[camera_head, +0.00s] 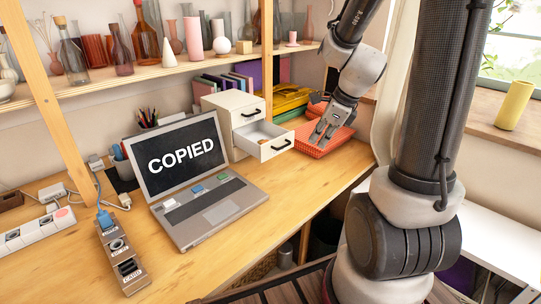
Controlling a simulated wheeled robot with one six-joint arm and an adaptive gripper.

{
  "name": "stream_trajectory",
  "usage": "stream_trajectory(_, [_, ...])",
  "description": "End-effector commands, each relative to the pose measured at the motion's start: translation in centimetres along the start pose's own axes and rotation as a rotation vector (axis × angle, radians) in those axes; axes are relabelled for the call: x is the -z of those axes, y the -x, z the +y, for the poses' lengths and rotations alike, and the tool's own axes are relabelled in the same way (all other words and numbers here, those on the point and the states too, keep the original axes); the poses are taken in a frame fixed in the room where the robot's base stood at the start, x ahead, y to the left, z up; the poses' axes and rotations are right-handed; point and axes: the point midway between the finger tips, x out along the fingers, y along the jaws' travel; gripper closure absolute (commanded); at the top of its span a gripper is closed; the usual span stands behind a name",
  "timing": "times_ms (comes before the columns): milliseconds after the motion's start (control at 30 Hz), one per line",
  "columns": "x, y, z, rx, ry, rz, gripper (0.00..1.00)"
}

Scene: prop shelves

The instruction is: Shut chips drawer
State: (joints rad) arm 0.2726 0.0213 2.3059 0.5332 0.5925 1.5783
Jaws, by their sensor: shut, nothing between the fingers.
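A small white drawer unit (221,103) stands on the wooden desk, right of the laptop. Its lower drawer (264,152) is pulled out toward the front right, with a dark handle on its front and a small brownish thing inside. The upper drawer (246,105) looks closed. No chips label is readable on either drawer. My gripper (319,140) is shut and empty, pointing down just right of the open drawer's front, over a red basket (335,147). A gap shows between the fingers and the drawer in the picture; I cannot tell whether they touch the basket.
An open laptop (190,180) reads "COPIED", with small coloured cards on it. A labelled port box (122,258) and a power strip (35,230) lie at left. Yellow and green folded items (290,99) are behind the basket. A shelf of vases (145,72) runs above. The desk before the drawer is clear.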

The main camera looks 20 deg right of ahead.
Motion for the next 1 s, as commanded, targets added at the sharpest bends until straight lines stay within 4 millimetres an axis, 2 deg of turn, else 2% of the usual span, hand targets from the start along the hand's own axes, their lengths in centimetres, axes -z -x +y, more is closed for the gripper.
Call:
stream_trajectory(100, [-0.7, 0.1, -1.1, 0.048, -0.273, -0.03, 1.0])
stream_trajectory(267, [-0.7, 0.1, -1.5, 0.061, -0.441, -0.039, 1.0])
stream_trajectory(467, [-0.7, -1.8, -1.5, 0.056, -0.462, -0.037, 1.0])
stream_trajectory(867, [-0.9, -10.1, -2.0, 0.055, -0.459, -0.035, 1.0])
stream_trajectory(1000, [-3.0, -10.4, -3.0, 0.059, -0.453, -0.039, 1.0])
